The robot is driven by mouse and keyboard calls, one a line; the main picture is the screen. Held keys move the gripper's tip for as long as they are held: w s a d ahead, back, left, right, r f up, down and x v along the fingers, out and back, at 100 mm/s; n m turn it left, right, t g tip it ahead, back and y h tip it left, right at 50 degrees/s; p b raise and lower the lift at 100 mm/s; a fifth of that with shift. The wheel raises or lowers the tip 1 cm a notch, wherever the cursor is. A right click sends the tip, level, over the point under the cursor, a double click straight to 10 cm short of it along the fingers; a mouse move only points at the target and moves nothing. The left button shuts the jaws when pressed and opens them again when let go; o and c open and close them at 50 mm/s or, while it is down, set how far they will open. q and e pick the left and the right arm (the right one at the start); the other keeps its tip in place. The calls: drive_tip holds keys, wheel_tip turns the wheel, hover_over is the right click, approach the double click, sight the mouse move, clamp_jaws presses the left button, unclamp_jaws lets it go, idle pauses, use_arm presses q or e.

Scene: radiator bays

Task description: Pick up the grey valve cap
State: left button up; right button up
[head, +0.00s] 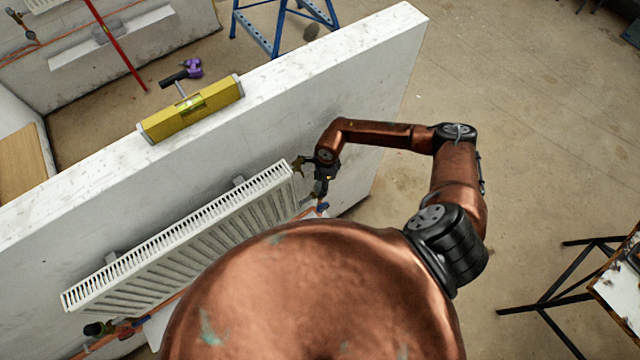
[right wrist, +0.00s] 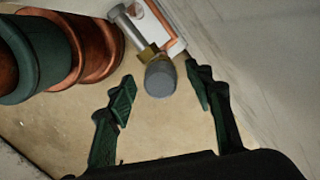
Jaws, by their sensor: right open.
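The grey valve cap (right wrist: 160,78) shows in the right wrist view as a short, round grey cylinder at the end of a brass valve fitting (right wrist: 148,53). My right gripper (right wrist: 161,90) is open, with one dark green finger on each side of the cap. Gaps show between the fingers and the cap, and nothing is held. In the head view my right gripper (head: 322,182) is at the right end of the white radiator (head: 185,245); I cannot make out the grey cap there. My left gripper is not in view.
The radiator hangs on a low white wall (head: 370,75). A yellow spirit level (head: 190,108) and a hammer-like tool (head: 180,78) are by the wall top. A blue trestle (head: 255,35) stands behind. The floor right of the wall is mostly clear, with a table (head: 615,290) at far right.

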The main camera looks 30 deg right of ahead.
drive_tip(key=c, duration=0.9)
drive_tip(key=shift+o, duration=0.2)
